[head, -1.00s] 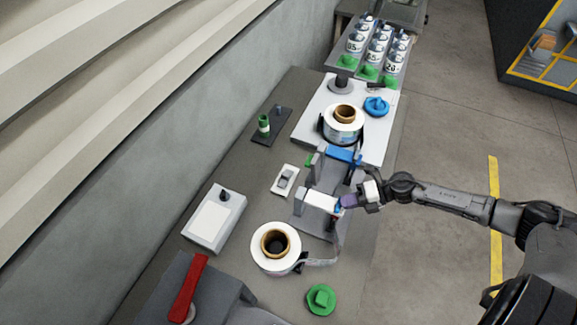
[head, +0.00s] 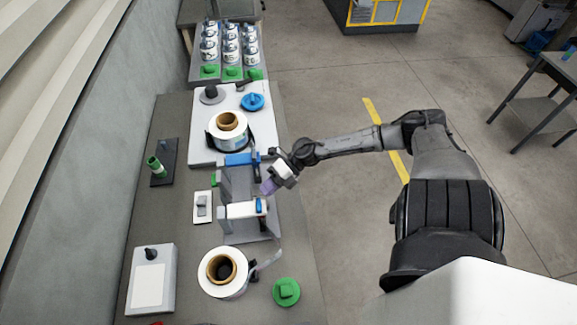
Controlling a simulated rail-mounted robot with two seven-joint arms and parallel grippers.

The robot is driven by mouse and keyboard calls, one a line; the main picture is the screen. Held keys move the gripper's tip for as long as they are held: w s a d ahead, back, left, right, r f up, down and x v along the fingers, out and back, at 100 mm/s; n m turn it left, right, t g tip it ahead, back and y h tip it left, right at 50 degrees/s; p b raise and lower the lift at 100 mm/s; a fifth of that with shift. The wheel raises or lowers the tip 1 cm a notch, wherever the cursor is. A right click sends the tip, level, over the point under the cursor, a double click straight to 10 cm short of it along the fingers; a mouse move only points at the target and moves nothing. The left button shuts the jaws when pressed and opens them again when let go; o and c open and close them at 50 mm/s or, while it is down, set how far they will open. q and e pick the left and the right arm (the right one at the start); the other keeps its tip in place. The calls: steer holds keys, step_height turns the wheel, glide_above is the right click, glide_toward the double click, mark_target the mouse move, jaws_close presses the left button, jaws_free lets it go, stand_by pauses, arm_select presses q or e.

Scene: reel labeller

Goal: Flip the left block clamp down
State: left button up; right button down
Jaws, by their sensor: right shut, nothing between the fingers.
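The grey labeller fixture (head: 238,228) stands on the bench in the head view. It carries a white block (head: 240,210) at its near end and a blue block (head: 238,159) at its far end. A small blue clamp part (head: 261,205) sits at the right end of the white block, with a dark piece below it. A dark upright lever (head: 257,165) stands beside the blue block. I cannot tell which of these is the left clamp. My right gripper (head: 267,187) is shut and empty, its purple fingertips between the two blocks at the fixture's right side. My left gripper is out of view.
A label reel (head: 228,136) sits on the white plate (head: 203,150) behind the fixture, another reel (head: 210,287) in front. A green knob (head: 286,292) and a blue knob (head: 252,102) lie nearby. Open floor (head: 330,230) is right of the bench.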

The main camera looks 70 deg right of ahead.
steer(key=f+v, duration=0.1)
steer(key=v, duration=0.7)
steer(key=shift+s+d+p, duration=0.2)
steer(key=shift+s+p, duration=0.1)
steer(key=shift+p, duration=0.05)
steer(key=shift+r, duration=0.15)
